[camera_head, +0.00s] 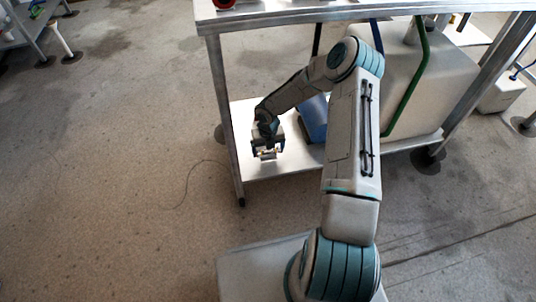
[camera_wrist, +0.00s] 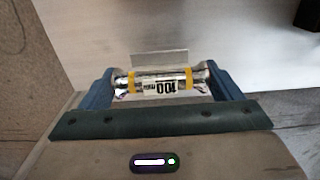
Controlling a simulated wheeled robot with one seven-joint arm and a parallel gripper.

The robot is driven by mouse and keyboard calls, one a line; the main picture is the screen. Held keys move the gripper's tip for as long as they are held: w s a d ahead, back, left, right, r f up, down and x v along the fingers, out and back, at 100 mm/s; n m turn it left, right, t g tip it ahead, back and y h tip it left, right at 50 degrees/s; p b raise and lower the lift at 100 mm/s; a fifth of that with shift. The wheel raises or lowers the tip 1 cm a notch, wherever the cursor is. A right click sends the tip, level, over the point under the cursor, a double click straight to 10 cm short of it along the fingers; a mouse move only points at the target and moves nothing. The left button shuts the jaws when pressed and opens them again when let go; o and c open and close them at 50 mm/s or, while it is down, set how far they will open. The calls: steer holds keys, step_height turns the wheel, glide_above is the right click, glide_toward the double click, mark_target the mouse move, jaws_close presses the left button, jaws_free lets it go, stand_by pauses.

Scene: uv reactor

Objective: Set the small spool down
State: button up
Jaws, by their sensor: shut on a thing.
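The small spool (camera_wrist: 163,82) shows in the wrist view as a silvery roll with yellow bands and a white label reading 100. My gripper (camera_wrist: 162,84) is shut on it, with a blue finger at each end of the spool. In the head view my gripper (camera_head: 267,153) is over the lower shelf (camera_head: 283,163) of the metal table, near its left end. The spool is tiny there, a pale shape between the fingers. I cannot tell whether the spool touches the shelf.
A blue object (camera_head: 313,118) stands on the shelf right of my gripper, partly hidden by my arm. A large pale tank (camera_head: 440,85) fills the shelf's right side. The table leg (camera_head: 222,120) and tabletop (camera_head: 290,14) bound the space. Bare shelf surrounds my gripper.

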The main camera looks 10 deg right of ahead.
steer(key=shift+f, duration=1)
steer(key=shift+f+b, duration=0.2)
steer(key=shift+b, duration=0.1)
steer(key=o, duration=0.9)
steer(key=shift+o, duration=0.2)
steer(key=shift+r, duration=0.1)
step_height(320, 180, up, 8)
steer(key=p, duration=0.3)
steer(key=shift+p, duration=0.4)
